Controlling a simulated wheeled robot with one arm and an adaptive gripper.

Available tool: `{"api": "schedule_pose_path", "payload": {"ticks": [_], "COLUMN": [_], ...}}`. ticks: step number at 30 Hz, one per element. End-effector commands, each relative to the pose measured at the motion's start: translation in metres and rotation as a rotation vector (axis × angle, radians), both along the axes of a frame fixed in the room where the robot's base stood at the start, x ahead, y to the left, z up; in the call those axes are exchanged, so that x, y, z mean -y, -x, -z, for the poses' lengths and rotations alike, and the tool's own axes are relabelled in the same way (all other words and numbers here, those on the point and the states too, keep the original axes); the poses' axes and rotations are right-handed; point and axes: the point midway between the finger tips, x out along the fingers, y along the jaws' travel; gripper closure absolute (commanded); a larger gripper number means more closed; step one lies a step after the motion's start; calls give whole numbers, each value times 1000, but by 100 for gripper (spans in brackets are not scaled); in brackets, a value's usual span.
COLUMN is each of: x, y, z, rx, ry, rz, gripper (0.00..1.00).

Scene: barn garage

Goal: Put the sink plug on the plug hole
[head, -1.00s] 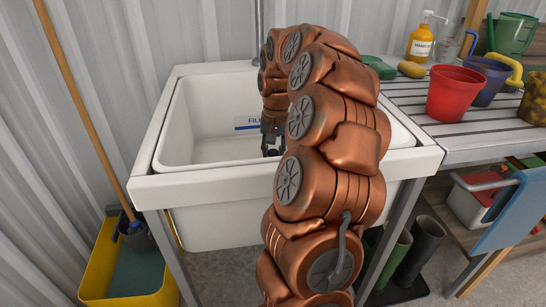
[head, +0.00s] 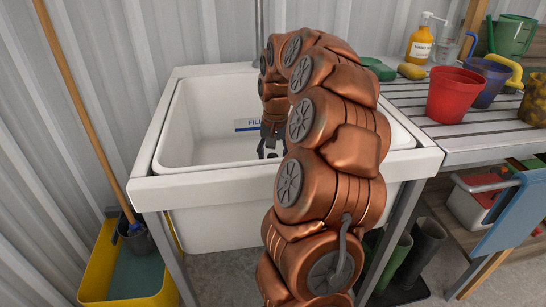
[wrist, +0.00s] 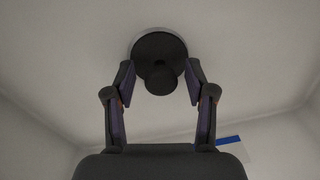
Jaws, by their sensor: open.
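The sink plug (wrist: 157,47) is a dark round disc with a dark knob (wrist: 158,80) in the wrist view. It lies over the plug hole in the floor of the white sink (head: 205,125). A thin, paler rim of the plug hole (wrist: 182,38) shows around part of the disc, so the plug covers most or all of the hole. My gripper (wrist: 158,73) is open, with one finger on each side of the knob and visible gaps between. In the head view my gripper (head: 271,147) is down inside the sink. The plug is hidden there.
The sink's front rim (head: 225,182) and walls surround my gripper. A slatted bench (head: 410,100) at right holds a red pot (head: 455,95), a soap bottle (head: 420,42) and other pots.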

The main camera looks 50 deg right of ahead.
Motion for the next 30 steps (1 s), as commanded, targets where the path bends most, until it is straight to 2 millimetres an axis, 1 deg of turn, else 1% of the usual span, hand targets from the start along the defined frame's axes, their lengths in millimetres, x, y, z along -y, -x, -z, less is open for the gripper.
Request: {"api": "schedule_pose_path", "payload": {"ticks": [5, 8, 15, 18, 22, 30], "x": [0, 1, 2, 2, 3, 2], "y": [0, 1, 2, 2, 2, 3], "z": [-11, -23, -60, -72, -78, -77], "rx": [1, 1, 1, 3, 3, 1], "ry": [1, 2, 0, 1, 1, 0], "rz": [0, 1, 0, 1, 1, 0], "gripper": [45, 45, 45, 45, 45, 45]}}
